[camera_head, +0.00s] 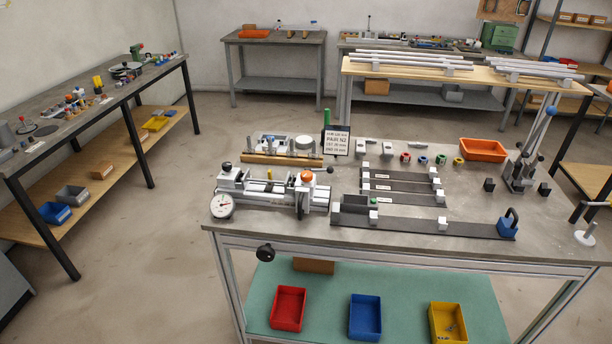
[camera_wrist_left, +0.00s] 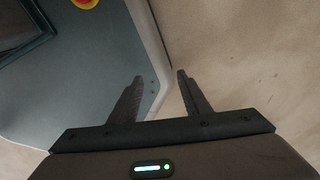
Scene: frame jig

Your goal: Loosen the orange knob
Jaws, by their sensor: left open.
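The orange knob (camera_head: 307,175) sits on top of the grey and white clamping fixture (camera_head: 270,190) at the left part of the workbench in the head view. A dark lever with a ball end reaches right from beside the knob. My left gripper (camera_wrist_left: 158,85) shows only in the left wrist view, with its two dark fingers apart and nothing between them. It is over bare floor and the edge of a grey body, away from the knob. My right gripper is in neither view.
A round dial gauge (camera_head: 222,206) stands at the fixture's left end. A black handwheel (camera_head: 265,253) sticks out at the bench front. A sign (camera_head: 336,141) stands behind the fixture. Dark rails (camera_head: 425,224) lie to its right, and an orange bin (camera_head: 483,150) is farther back.

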